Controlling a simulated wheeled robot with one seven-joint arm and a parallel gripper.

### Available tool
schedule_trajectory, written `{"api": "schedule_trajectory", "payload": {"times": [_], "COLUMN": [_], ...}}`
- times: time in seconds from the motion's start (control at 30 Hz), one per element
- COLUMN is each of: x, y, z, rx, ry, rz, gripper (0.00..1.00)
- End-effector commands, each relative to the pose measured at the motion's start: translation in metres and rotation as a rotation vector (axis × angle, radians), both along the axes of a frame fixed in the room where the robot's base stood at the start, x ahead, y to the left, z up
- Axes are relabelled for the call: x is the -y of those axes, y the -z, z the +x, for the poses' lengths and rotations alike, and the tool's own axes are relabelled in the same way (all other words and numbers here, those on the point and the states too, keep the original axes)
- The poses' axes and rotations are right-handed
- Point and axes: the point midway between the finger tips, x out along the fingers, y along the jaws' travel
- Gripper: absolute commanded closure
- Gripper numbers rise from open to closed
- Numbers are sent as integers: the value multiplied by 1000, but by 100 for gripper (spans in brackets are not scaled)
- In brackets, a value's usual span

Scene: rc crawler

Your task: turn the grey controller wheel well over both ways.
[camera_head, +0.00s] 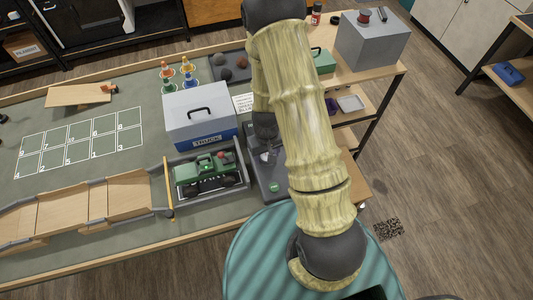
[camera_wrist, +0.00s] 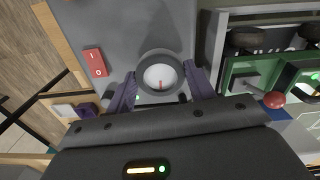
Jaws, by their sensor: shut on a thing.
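The controller wheel (camera_wrist: 160,74) has a dark grey rim and a pale centre with a short red mark pointing toward the bottom of the wrist view. It sits on a grey controller panel (camera_wrist: 118,25), which shows in the head view (camera_head: 262,190) beside the truck bay. My gripper (camera_wrist: 161,86) is shut on the wheel, with one purple finger at each side of the rim. In the head view my arm hides the wheel. The green crawler truck (camera_head: 204,172) stands in a grey-walled bay left of the panel.
A red rocker switch (camera_wrist: 95,62) is on the panel, left of the wheel in the wrist view. A grey and blue box (camera_head: 200,118) labelled TRUCK stands behind the bay. Wooden ramps (camera_head: 115,197) lie to the left. A numbered grid (camera_head: 80,142) marks the mat.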

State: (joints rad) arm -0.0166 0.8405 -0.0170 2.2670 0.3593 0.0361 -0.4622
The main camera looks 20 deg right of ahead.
Motion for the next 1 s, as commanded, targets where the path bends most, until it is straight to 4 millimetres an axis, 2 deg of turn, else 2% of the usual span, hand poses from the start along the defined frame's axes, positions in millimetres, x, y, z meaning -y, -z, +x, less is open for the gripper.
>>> {"api": "schedule_trajectory", "payload": {"times": [0.27, 0.7, 1.0], "x": [-1, -2, -2], "y": [0, -1, -1], "z": [0, 0, 0], "rx": [-1, 0, 0], "ry": [142, 471, 593], "rz": [0, 1, 1], "gripper": [69, 69, 69]}}
